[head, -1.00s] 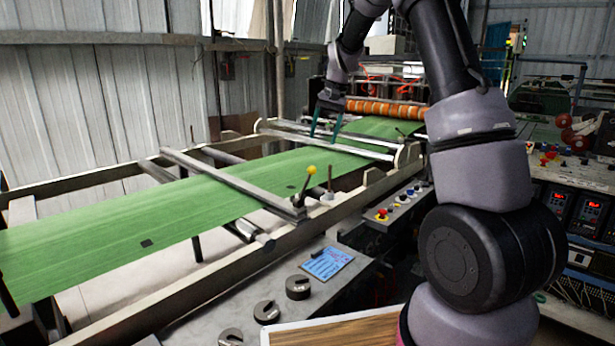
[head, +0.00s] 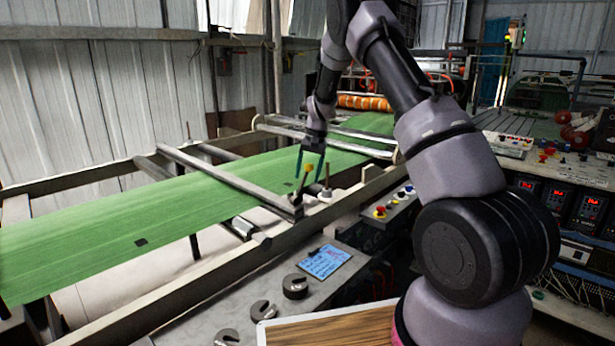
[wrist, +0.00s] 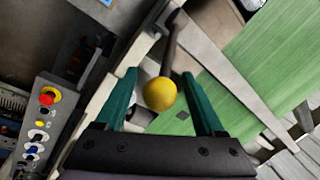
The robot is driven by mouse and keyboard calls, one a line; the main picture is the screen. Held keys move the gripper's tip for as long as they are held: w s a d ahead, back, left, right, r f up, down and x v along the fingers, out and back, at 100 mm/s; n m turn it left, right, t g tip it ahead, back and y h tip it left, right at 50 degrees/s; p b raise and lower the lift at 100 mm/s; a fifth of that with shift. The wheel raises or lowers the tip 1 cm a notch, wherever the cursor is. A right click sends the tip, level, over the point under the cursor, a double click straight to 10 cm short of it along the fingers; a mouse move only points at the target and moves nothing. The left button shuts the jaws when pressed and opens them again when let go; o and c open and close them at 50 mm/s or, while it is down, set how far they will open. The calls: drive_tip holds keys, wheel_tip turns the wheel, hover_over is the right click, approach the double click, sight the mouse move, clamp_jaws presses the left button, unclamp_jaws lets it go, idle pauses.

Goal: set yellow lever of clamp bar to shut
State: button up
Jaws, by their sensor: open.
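The clamp bar (head: 225,178) lies across the green web (head: 110,225). Its lever stands at the bar's near end, tilted slightly right in the head view, with a yellow ball knob (head: 308,168) on top. In the wrist view the yellow knob (wrist: 160,94) sits between the teal fingers of my gripper (wrist: 159,76), with a gap on each side. The dark lever shaft (wrist: 171,45) runs away from the knob toward the bar. My gripper (head: 309,165) is open and points down around the knob in the head view.
A short post with a pale base (head: 326,190) stands just right of the lever. A button panel (head: 392,205) with red and yellow buttons is farther right. Slotted weights (head: 295,286) and a blue label (head: 324,262) lie on the near grey surface. Rollers (head: 330,140) cross the web behind.

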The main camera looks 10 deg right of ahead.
drive_tip(key=shift+a+f, duration=0.1)
drive_tip(key=shift+f, duration=0.35)
clamp_jaws()
idle(1.1)
